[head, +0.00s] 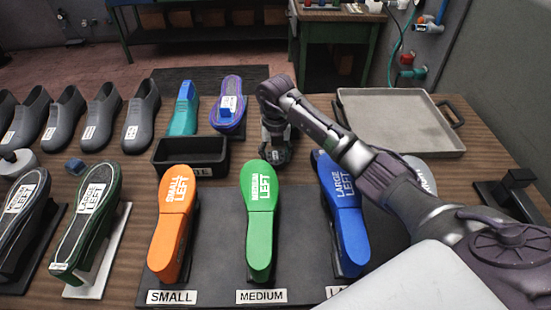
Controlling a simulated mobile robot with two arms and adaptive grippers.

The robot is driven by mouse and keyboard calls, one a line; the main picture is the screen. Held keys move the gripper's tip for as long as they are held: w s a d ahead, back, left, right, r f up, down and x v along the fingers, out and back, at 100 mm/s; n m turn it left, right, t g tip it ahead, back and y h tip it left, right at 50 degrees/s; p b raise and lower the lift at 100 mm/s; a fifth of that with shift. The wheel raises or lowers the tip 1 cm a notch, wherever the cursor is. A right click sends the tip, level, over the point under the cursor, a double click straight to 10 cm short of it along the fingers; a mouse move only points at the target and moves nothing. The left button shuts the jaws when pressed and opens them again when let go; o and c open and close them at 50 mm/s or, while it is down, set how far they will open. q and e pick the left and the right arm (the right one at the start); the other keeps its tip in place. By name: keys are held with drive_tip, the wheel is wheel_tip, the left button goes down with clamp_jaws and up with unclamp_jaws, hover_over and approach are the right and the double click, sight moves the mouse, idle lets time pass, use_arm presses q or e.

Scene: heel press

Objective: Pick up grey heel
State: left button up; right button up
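My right gripper (276,152) points down at the table just behind the green MEDIUM LEFT form (260,215). Its fingers are small and dark, and I cannot tell whether they hold anything. The gripper hides the spot beneath it. I cannot clearly make out a separate grey heel. A pale grey rounded piece (424,176) shows partly behind my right arm, right of the blue LARGE LEFT form (342,205); most of it is hidden. My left gripper is not in view.
An orange SMALL LEFT form (172,220) stands on the dark mat. A black bin (160,160) is behind it. Dark grey shoes (102,118) line the left. Teal (185,115) and purple (229,118) pieces stand behind. A large grey tray (400,137) lies at back right.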

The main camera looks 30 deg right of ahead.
drive_tip(key=c, duration=0.4)
drive_tip(key=shift+r, duration=0.1)
drive_tip(key=shift+c, duration=0.2)
